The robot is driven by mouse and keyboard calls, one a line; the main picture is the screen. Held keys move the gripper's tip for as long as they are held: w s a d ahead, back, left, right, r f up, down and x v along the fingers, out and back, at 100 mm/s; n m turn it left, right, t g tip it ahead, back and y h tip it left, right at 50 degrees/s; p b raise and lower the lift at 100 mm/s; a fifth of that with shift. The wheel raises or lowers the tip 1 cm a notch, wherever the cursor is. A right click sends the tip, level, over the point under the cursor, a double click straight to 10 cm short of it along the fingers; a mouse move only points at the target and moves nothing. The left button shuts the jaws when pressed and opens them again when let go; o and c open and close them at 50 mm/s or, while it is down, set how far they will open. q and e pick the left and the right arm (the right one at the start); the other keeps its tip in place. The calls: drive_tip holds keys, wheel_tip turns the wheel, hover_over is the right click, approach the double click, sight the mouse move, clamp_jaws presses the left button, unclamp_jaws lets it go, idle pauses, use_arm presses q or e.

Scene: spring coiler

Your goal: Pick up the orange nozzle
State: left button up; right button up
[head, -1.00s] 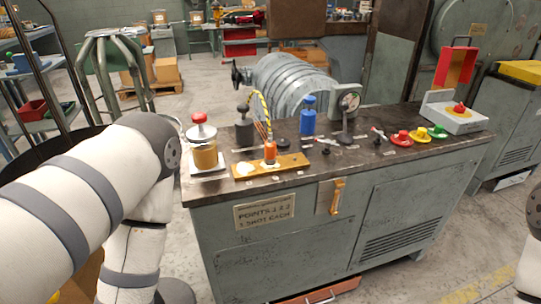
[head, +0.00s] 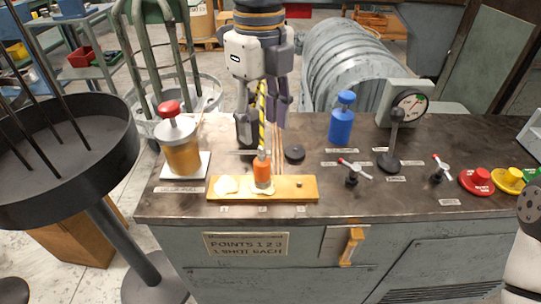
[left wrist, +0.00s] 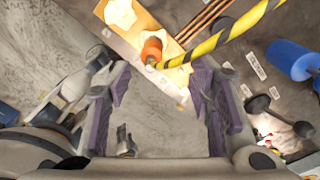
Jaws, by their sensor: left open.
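The orange nozzle (head: 262,173) stands upright on a pale patch on the yellow strip (head: 296,189) on the console top. A yellow-and-black striped hose (head: 261,101) rises from it. The nozzle also shows in the left wrist view (left wrist: 152,48). My left gripper (head: 263,118) points down, above and behind the nozzle, with its purple fingers apart. In the left wrist view (left wrist: 163,82) the fingers are spread wide with nothing between them, and the nozzle lies beyond the tips. Only part of my right arm shows at the right edge; its gripper is out of view.
An amber jar with a red knob (head: 181,146) stands left of the strip. A blue bottle (head: 342,119), a dial gauge (head: 408,104), small valves and red and yellow buttons (head: 476,181) are to the right. A round dark tray (head: 63,150) stands left of the console.

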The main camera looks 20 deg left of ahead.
sight(262, 160)
use_arm(q)
drive_tip(key=s+f, duration=0.2)
drive_tip(key=f, duration=0.1)
drive_tip(key=shift+d+f, duration=0.1)
drive_tip(key=shift+f, duration=0.15)
drive_tip(key=f, duration=0.7)
drive_tip(key=shift+w+f, duration=0.15)
drive_tip(key=shift+w, duration=0.1)
clamp_jaws()
